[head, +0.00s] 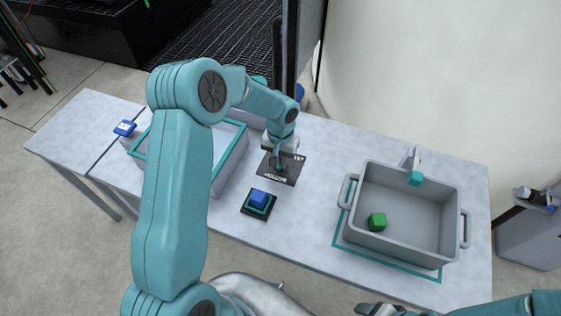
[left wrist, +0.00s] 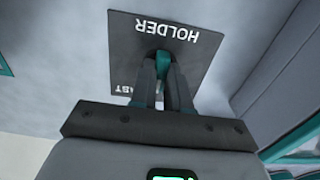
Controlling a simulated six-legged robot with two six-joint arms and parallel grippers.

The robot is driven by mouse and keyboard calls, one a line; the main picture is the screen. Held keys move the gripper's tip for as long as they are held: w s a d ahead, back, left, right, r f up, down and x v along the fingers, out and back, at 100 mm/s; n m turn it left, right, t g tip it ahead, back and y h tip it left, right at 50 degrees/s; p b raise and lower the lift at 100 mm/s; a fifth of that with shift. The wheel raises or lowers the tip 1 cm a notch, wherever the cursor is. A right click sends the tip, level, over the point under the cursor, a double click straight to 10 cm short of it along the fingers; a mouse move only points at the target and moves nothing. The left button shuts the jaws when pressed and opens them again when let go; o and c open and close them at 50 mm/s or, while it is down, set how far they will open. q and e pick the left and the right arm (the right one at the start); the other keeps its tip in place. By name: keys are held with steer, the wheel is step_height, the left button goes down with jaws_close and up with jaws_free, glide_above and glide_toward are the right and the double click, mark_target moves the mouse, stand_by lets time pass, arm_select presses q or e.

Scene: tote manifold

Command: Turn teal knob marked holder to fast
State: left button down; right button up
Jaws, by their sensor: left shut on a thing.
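The black plate (head: 292,177) lies on the table near its middle, with the word HOLDER in white. In the left wrist view the plate (left wrist: 205,48) also shows part of a second word, ending in AST, beside my fingers. The teal knob (left wrist: 163,62) stands on the plate between the fingertips. My left gripper (left wrist: 164,80) is shut on the knob, pointing down at it; in the head view the gripper (head: 279,163) covers most of it. The knob's exact pointing direction is hidden. My right gripper (head: 380,309) is only partly visible at the bottom edge.
Another grey tote (head: 232,160) stands left, partly behind my arm.

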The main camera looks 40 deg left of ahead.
arm_select(q)
steer(key=m+b, duration=0.1)
steer(key=m, duration=0.2)
steer(key=shift+m, duration=0.3)
steer(key=shift+w+r+m, duration=0.1)
steer(key=shift+m, duration=1.6)
steer(key=c, duration=1.1)
jaws_free()
steer(key=shift+b, duration=0.3)
step_height(320, 180, up, 16)
steer(key=shift+r, duration=0.15)
